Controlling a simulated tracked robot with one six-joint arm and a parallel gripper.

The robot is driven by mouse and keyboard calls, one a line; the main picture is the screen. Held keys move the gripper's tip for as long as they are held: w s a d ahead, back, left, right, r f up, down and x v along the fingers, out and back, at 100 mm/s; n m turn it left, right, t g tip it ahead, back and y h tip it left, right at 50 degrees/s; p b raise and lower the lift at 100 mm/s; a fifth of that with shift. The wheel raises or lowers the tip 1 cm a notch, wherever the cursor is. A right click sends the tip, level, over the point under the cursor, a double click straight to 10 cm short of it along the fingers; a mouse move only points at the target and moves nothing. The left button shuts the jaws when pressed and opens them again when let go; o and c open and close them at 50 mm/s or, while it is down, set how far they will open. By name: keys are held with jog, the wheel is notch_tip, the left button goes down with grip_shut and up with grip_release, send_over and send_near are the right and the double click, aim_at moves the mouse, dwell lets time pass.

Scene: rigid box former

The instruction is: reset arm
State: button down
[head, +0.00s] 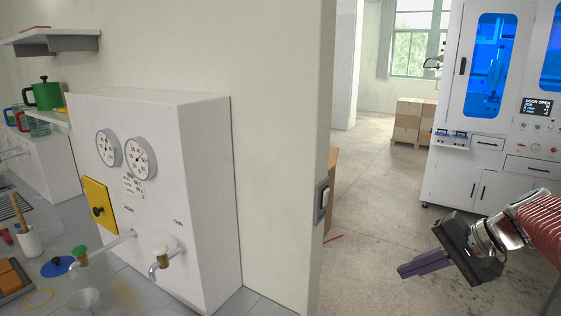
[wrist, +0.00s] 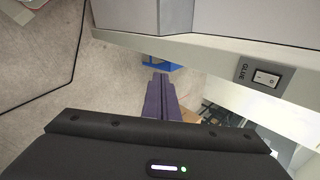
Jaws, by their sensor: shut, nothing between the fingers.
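My gripper (head: 424,264) is at the lower right of the head view, held out in front of the open floor and pointing left. Its purple fingers are together with nothing between them. In the wrist view my gripper (wrist: 161,92) shows the same purple fingers side by side, shut and empty. The fingers touch nothing that I can see.
A wall end with a switch (head: 322,201) stands left of my gripper. A white machine (head: 468,160) with blue windows is behind it; cardboard boxes (head: 407,120) are stacked farther back. A dispenser with gauges (head: 160,200) stands on the left counter.

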jog(key=s+a+f+n+g+h, duration=0.1)
jog(key=s+a+f+n+h, duration=0.15)
jog(key=s, duration=0.35)
jog(key=s+a+f+n+g+h, duration=0.1)
jog(key=s+a+f+n+h, duration=0.2)
jog(key=s, duration=0.4)
jog(key=s+a+n+t+h, duration=0.1)
jog(key=s+a+n+t, duration=0.1)
jog(key=a, duration=0.5)
jog(key=s+n, duration=0.1)
jog(key=s, duration=0.1)
jog(key=shift+s+r, duration=0.25)
jog(key=shift+s, duration=0.15)
